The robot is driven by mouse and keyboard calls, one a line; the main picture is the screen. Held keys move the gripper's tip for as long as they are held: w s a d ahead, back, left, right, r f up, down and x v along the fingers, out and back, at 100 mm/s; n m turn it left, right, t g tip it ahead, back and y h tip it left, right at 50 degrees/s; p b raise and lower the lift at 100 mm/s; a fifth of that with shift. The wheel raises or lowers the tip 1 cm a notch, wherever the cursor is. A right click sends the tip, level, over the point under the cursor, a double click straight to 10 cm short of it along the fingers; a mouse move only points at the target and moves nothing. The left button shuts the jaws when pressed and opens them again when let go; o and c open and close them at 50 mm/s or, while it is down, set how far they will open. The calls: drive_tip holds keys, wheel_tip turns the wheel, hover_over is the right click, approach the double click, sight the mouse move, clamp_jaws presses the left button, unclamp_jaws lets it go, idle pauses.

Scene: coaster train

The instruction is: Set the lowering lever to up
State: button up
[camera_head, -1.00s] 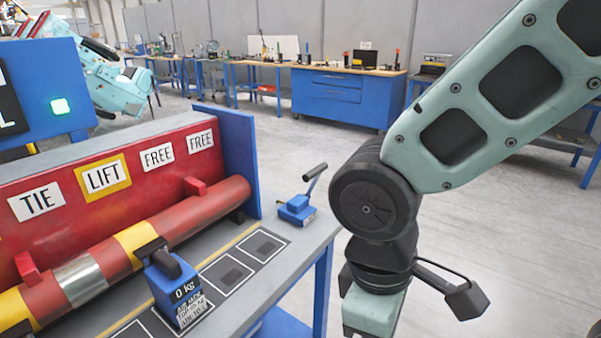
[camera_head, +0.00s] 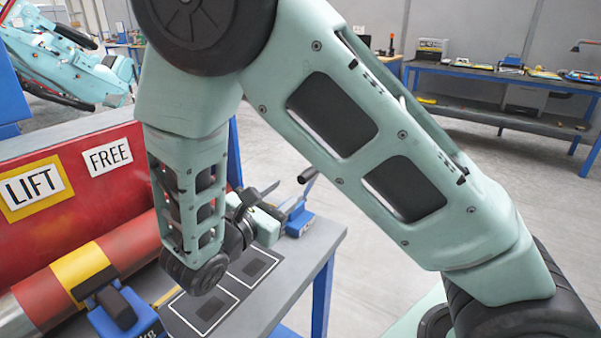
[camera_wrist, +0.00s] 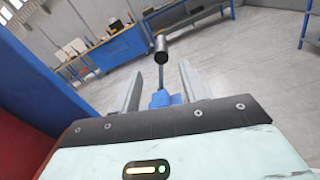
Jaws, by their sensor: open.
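The lowering lever is a blue block (camera_head: 299,219) with a thin rod and a black handle (camera_head: 307,175), at the right end of the grey bench top. In the head view the handle stands raised above the block and leans. My gripper is open, with space on both sides of the rod.
The red wall with LIFT (camera_head: 35,185) and FREE signs and the red-yellow cylinder (camera_head: 80,262) are at left. A blue block with a black handle (camera_head: 120,307) sits at front left. A blue upright panel stands behind my arm. Open floor lies to the right.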

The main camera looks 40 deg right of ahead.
sight(309, 169)
drive_tip(key=p+x, duration=0.1)
drive_tip(key=x, duration=0.9)
clamp_jaws()
